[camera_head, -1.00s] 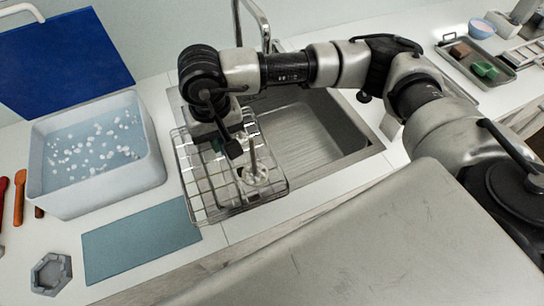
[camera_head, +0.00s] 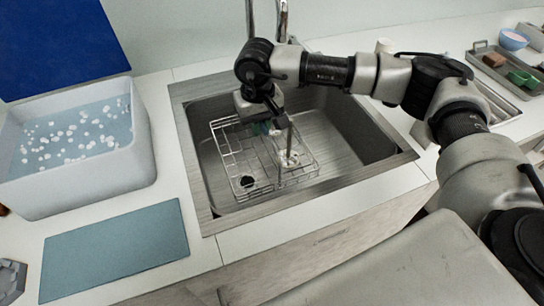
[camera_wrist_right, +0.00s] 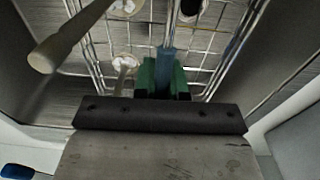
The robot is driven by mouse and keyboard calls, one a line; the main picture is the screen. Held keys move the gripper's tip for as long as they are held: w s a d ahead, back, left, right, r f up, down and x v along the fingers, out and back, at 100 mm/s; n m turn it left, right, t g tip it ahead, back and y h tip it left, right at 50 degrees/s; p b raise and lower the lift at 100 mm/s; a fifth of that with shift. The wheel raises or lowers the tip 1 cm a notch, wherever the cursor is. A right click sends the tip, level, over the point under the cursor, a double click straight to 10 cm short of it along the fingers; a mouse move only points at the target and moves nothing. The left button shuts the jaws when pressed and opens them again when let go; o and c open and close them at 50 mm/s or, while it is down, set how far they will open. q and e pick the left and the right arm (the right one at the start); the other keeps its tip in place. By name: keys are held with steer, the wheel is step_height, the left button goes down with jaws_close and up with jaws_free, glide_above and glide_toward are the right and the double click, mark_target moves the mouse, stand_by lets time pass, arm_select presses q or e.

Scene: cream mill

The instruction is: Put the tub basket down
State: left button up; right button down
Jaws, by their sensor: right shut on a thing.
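The tub basket, a wire basket (camera_head: 231,159), is inside the sink basin in the head view; I cannot tell whether it touches the bottom. My right gripper (camera_head: 268,128) reaches down into it from the back. In the right wrist view the green fingers of the gripper (camera_wrist_right: 162,76) are shut around a blue-grey upright bar, which I take as the handle of the basket (camera_wrist_right: 202,42). White parts and a pale rod (camera_wrist_right: 75,35) are in or over the basket; a dark round thing shows at its front left. My left gripper is not in view.
The metal sink (camera_head: 203,215) has a bare ribbed floor right of the basket, and a tap (camera_head: 281,20) behind. A pale tub of water with floating white bits (camera_head: 140,150) stands left. A blue-grey mat (camera_head: 115,250) lies in front. A tray (camera_head: 477,58) is far right.

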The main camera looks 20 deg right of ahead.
mark_target(261, 149)
step_height(261, 149, down, 4)
steer(key=shift+f, duration=0.2)
step_height(261, 149, down, 4)
steer(key=shift+r+p, duration=0.25)
steer(key=shift+p, duration=0.15)
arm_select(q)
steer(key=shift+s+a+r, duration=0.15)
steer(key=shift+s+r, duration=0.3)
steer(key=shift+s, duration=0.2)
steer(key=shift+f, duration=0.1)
arm_select(e)
steer(key=c, duration=1.6)
jaws_free()
steer(key=shift+f, duration=0.15)
steer(key=o, duration=0.4)
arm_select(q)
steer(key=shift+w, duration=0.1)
